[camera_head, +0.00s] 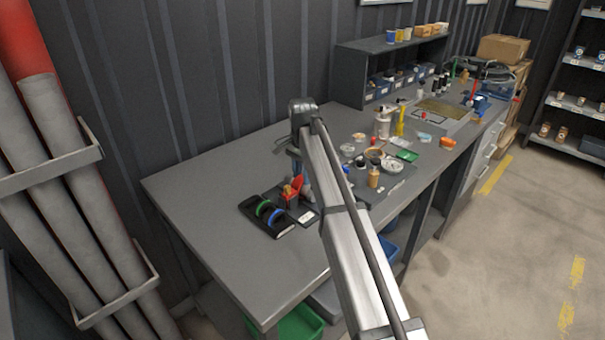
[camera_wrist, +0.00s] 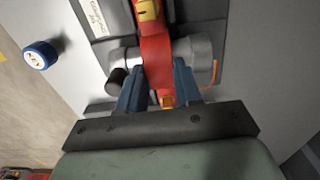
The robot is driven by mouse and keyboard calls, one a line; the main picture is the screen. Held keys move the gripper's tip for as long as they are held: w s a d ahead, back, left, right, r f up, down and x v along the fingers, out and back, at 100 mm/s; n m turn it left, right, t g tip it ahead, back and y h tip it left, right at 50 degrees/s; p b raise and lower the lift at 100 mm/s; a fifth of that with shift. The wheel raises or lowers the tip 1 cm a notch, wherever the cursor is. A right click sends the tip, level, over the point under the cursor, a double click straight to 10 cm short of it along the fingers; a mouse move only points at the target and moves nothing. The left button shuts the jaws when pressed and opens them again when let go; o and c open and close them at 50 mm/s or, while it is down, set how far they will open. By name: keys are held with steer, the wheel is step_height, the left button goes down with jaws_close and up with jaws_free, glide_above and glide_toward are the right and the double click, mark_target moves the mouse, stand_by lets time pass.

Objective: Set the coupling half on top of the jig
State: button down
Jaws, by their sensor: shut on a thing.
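My gripper (camera_wrist: 161,78) has two blue fingers, shut on a red piece (camera_wrist: 155,50) between them, which appears to be the coupling half. The piece has a yellow part at its far end and a small orange part at its near end. A grey cylindrical body (camera_wrist: 192,50) shows on both sides of it; I cannot tell whether they touch. Beneath is a dark grey base with a white label (camera_wrist: 98,16), likely the jig. In the head view my arm hides much of this spot; a red thing (camera_head: 296,186) shows just below the wrist.
A black tray (camera_head: 284,230) with a green and a blue ring lies at the near left. A blue-capped item (camera_wrist: 41,55) is at left in the wrist view. The bench's left end (camera_head: 205,205) is clear.

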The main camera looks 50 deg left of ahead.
steer(key=c, duration=1.1)
jaws_free()
steer(key=shift+r, duration=0.25)
steer(key=shift+r, duration=1.55)
steer(key=o, duration=0.8)
steer(key=shift+r, duration=0.2)
